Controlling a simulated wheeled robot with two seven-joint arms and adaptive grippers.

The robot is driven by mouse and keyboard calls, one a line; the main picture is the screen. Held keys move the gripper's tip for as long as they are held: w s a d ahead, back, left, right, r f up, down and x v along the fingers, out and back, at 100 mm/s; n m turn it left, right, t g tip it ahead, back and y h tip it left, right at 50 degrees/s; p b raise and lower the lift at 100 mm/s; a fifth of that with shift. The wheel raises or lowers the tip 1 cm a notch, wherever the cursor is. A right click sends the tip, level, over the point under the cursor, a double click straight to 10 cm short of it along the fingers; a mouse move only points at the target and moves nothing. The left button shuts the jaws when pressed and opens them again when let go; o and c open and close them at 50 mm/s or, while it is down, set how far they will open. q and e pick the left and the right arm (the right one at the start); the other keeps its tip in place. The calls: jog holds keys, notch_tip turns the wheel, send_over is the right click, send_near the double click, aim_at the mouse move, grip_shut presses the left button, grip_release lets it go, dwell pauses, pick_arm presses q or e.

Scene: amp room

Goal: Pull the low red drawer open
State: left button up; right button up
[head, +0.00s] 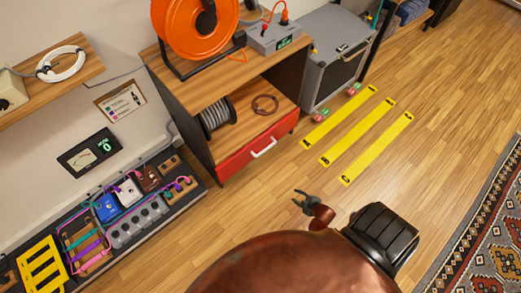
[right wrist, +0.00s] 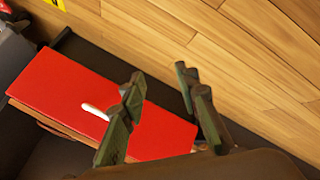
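The low red drawer (head: 240,161) is at the bottom of a dark-sided wooden cabinet, and its front looks flush with the cabinet. Its white bar handle (head: 264,148) is on the front. My right gripper (head: 305,203) is over the floor in front of the drawer, apart from the handle. In the right wrist view, my right gripper (right wrist: 160,85) has its two fingers spread with nothing between them. The red drawer front (right wrist: 62,90) lies beyond them, and the white handle (right wrist: 95,112) shows just left of the left finger, perhaps partly hidden by it. My left gripper is out of view.
The cabinet's open shelf (head: 232,121) holds a grey cable spool (head: 215,117) and a coiled brown cable (head: 265,104). A grey amp (head: 333,60) stands right of the cabinet, and a pedalboard (head: 140,215) lies to its left. Yellow floor strips (head: 357,132) lie beyond clear wooden floor.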

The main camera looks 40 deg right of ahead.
jog(key=w+d+n+t+b, duration=0.2)
jog(key=w+n+b, duration=0.1)
jog(key=w+b, duration=0.3)
jog(key=w+d+n+t+b, duration=0.2)
jog(key=w+d+b, duration=0.15)
jog(key=w, duration=0.55)
jog(key=n+t+y+b, duration=0.1)
jog(key=n+t+b, duration=0.2)
jog(key=n+b, duration=0.3)
send_near(267, 148)
jog(key=w+f+m+b, duration=0.1)
jog(key=w+f, duration=0.1)
pick_arm(q)
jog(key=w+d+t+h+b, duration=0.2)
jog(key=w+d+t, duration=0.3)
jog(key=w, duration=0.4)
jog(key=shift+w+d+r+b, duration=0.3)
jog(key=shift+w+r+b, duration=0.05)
jog(key=shift+b, duration=0.45)
pick_arm(e)
jog(key=shift+r+x, duration=0.15)
jog(key=shift+x, duration=1.8)
jog(key=shift+r+x, duration=0.15)
jog(key=shift+x, duration=1.85)
jog(key=shift+c, duration=0.4)
grip_shut()
